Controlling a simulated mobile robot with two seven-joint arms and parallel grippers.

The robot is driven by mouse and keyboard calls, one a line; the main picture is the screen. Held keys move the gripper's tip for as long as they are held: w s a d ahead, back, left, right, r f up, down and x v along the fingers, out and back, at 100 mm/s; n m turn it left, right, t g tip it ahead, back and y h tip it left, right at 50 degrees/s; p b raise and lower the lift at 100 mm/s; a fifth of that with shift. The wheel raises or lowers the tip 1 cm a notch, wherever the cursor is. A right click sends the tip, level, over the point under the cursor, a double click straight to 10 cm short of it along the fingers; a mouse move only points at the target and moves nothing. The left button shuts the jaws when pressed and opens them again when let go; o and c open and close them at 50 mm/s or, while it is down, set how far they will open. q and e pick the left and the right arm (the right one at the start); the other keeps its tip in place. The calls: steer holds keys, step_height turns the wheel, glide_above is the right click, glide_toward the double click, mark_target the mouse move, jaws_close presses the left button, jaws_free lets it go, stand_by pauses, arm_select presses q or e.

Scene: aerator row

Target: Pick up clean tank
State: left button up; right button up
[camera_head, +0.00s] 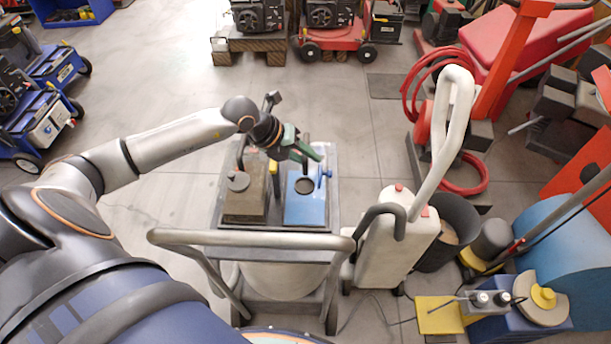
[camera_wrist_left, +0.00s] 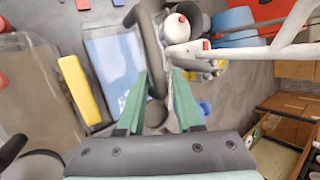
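The clean tank, with clear blue contents (camera_head: 302,212), stands upright on the right side of a cart; its blue side also shows in the wrist view (camera_wrist_left: 112,66). A brown, murky tank (camera_head: 243,206) stands beside it on the left and shows in the wrist view (camera_wrist_left: 32,92). My left gripper (camera_head: 314,153) is above the far part of the clean tank. Its green fingers (camera_wrist_left: 160,88) are apart, with a dark curved handle (camera_wrist_left: 154,62) between them. I cannot tell if either finger touches the handle. My right gripper is out of view.
The grey cart (camera_head: 270,240) has a push bar (camera_head: 255,238) on my near side. A yellow piece (camera_wrist_left: 80,90) stands between the tanks. A white upright machine (camera_head: 390,245) is close on the right. Open floor (camera_head: 165,220) lies to the left.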

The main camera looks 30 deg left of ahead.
arm_select(q)
steer(key=shift+c, duration=0.4)
jaws_close()
stand_by(0.8)
steer(key=shift+a+r, duration=0.1)
steer(key=shift+r, duration=0.05)
